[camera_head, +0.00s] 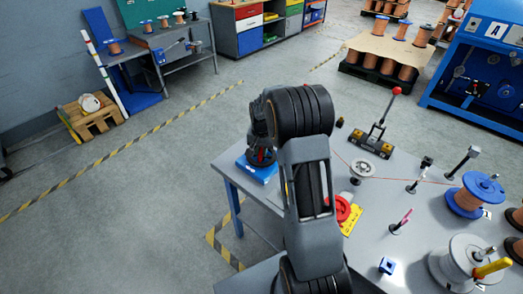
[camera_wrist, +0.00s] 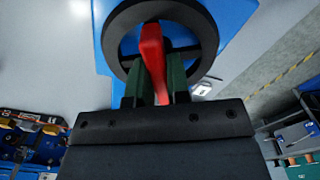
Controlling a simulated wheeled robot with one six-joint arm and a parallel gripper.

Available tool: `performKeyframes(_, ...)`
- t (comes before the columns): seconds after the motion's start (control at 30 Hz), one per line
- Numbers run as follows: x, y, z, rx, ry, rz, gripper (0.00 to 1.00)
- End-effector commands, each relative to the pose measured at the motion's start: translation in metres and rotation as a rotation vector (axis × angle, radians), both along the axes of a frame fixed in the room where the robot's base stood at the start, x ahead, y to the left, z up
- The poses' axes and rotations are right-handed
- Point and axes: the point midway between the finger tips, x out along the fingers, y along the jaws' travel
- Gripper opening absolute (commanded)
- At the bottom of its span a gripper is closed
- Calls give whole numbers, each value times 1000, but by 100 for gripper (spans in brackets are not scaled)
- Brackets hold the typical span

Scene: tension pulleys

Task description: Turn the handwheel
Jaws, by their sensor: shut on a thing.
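The handwheel is a black ring (camera_wrist: 209,38) with a dark bar across it, above a blue base (camera_wrist: 238,14), in the wrist view. A red grip (camera_wrist: 153,58) stands out at the wheel. My gripper (camera_wrist: 154,84) has green fingers, one on each side of the red grip, shut on it. In the head view, the blue base (camera_head: 257,171) sits at the left corner of the workbench. There the wheel and my gripper are small, dark and partly hidden by my arm, so the wheel's turn angle cannot be told.
The grey workbench (camera_head: 410,222) also holds a lever clamp with a red knob (camera_head: 396,91), a red-and-yellow part (camera_head: 346,214), guide posts and a copper spool with blue flanges (camera_head: 470,194). A thin red wire runs across it. The floor left of the bench is clear.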

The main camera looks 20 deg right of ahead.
Motion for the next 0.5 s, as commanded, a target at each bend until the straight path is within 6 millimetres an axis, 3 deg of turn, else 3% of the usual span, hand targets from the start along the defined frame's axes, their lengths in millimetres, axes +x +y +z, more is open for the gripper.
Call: performKeyframes(0.5, 1, -1, 1, -1, -4, -200, 0)
